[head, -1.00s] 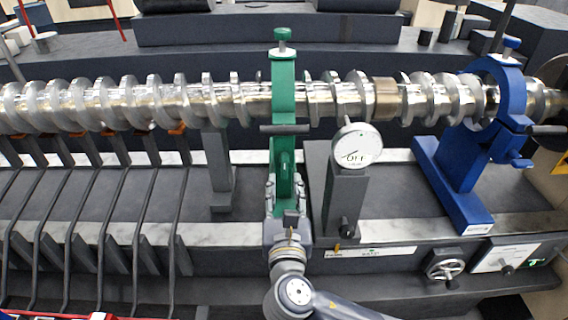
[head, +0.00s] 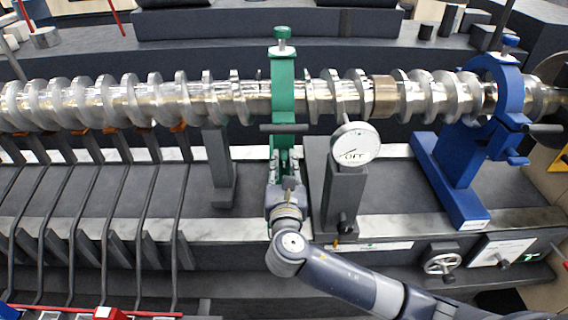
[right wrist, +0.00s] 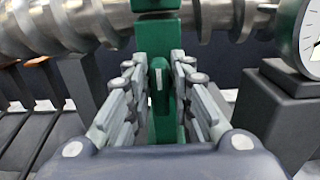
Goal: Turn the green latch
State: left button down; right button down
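A green clamp stand (head: 283,85) arches over the bright metal screw shaft (head: 225,100), with a green knob on top and a dark crossbar on its front. In the right wrist view the green latch (right wrist: 159,78), a small rounded tab, sits on the green post below the shaft. My right gripper (head: 285,160) is in front of the post, below the crossbar. Its fingers, also in the right wrist view (right wrist: 160,95), are apart, one on each side of the latch, with gaps showing. In the head view the fingers mostly hide the latch. My left gripper is not in view.
A round dial gauge (head: 355,145) on a dark post stands close to the right of my gripper. A blue clamp (head: 465,165) stands farther right. A grey post (head: 217,165) and several dark bent rods are to the left. A handwheel (head: 442,263) is at the lower right.

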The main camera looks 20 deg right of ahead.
jog(key=shift+m, duration=1.3)
jog(key=m+b, duration=0.1)
jog(key=m, duration=0.4)
jog(key=shift+s+d+f+b, duration=0.1)
jog(key=shift+d+f+b, duration=0.1)
jog(key=shift+b, duration=0.2)
jog(key=m+b, duration=0.2)
jog(key=m, duration=0.3)
jog(key=shift+f+m, duration=0.1)
jog(key=shift+m, duration=0.3)
jog(key=shift+d+m+b, duration=0.1)
jog(key=shift+m+b, duration=0.8)
jog(key=shift+m, duration=1.4)
jog(key=c, duration=1.6)
grip_release()
jog(key=shift+s, duration=0.15)
